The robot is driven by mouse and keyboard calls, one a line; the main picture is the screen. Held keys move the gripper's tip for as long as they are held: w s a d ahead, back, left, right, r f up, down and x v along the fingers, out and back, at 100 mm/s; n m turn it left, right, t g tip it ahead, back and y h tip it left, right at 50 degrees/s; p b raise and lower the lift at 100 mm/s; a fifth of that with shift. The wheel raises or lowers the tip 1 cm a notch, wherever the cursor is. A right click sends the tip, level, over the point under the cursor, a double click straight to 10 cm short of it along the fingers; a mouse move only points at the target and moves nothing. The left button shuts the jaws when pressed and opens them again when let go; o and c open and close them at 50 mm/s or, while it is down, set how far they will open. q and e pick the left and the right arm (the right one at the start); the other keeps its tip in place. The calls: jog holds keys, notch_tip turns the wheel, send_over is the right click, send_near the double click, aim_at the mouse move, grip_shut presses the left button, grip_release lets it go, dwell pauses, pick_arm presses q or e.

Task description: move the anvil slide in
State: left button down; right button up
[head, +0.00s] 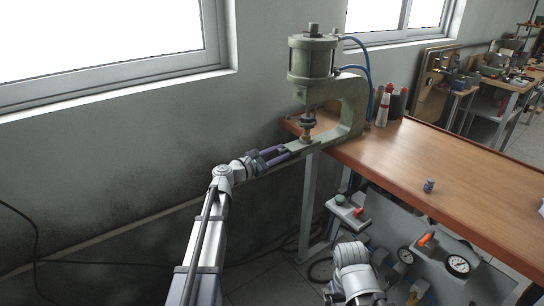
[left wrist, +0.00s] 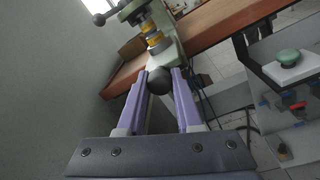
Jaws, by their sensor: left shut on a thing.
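The green pneumatic press (head: 351,101) stands at the far left end of the wooden bench, with its cylinder on top and a brass-coloured ram (head: 308,125) over its base. In the left wrist view, a dark round knob (left wrist: 159,80) sits at the front of the press base, below the brass ram parts (left wrist: 153,38). I take it for the handle of the anvil slide. My left gripper (head: 287,154) reaches the front of the press base. In the left wrist view its two purple fingers (left wrist: 160,88) are shut on the knob. The slide itself is mostly hidden.
The wooden bench top (head: 435,170) is mostly clear, with a small grey part (head: 429,185) on it and bottles (head: 384,107) behind the press. A green push button (head: 340,199) and gauges (head: 457,264) sit below the bench edge. Part of my right arm shows at the bottom.

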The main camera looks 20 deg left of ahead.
pick_arm(q)
jog(key=shift+w+r, duration=0.1)
jog(key=shift+w, duration=0.1)
jog(key=c, duration=1)
grip_release()
jog(key=o, duration=0.4)
jog(key=shift+d, duration=0.15)
jog(key=shift+s+a, duration=0.2)
jog(key=shift+s, duration=0.25)
jog(key=v, duration=0.7)
jog(key=shift+a, duration=0.2)
jog(key=shift+w, duration=0.1)
